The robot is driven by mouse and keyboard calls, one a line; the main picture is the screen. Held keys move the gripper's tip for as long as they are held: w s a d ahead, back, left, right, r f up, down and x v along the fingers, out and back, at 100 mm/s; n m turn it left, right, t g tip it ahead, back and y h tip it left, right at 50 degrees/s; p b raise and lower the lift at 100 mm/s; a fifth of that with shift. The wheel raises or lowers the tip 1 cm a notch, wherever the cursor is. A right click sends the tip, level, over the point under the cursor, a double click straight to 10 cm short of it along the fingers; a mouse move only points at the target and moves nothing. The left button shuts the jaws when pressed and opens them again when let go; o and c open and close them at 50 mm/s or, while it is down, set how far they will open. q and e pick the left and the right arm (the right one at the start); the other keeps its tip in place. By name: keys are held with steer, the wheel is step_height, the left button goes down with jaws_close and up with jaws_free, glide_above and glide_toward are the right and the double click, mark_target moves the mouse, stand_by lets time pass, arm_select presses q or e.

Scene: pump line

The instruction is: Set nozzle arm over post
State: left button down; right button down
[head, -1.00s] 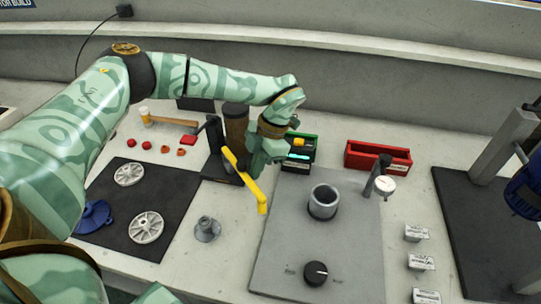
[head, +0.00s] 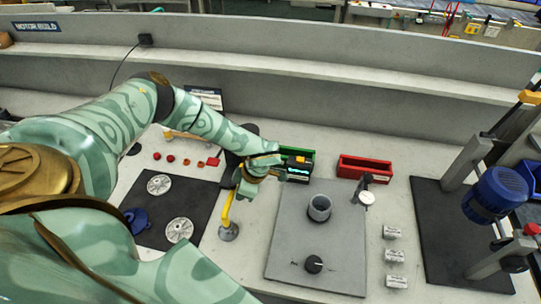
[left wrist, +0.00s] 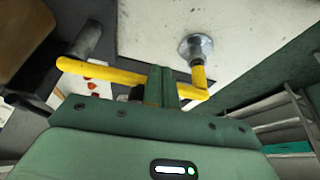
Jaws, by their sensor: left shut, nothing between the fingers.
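The yellow nozzle arm (head: 227,207) has its lower end at the grey flanged post (head: 229,231). In the left wrist view the bent end of the nozzle arm (left wrist: 105,73) meets the top of the post (left wrist: 196,47); I cannot tell how far down it sits. My left gripper (head: 247,186) is at the long bar of the nozzle arm, its green fingers (left wrist: 162,88) shut beside the bar with nothing held. The arm's far end is partly hidden by my gripper in the head view. My right gripper is not in view.
A grey plate (head: 290,235) with an upright ring (head: 319,208) and a black knob (head: 314,264) lies to the right. A green bin (head: 297,160) and a red bin (head: 364,168) stand behind. A dark mat (head: 160,220) with two light discs lies left.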

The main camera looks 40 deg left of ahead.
arm_select(q)
steer(key=shift+s+a, duration=0.15)
steer(key=shift+a, duration=0.05)
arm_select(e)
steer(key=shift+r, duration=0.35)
arm_select(q)
steer(key=w+d+r+p, duration=0.2)
steer(key=w+d+r, duration=0.1)
steer(key=d+r, duration=0.4)
step_height(320, 180, up, 2)
steer(key=shift+w+r, duration=0.1)
steer(key=shift+w, duration=0.1)
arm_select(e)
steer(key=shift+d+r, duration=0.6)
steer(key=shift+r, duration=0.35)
arm_select(q)
steer(key=shift+d, duration=0.1)
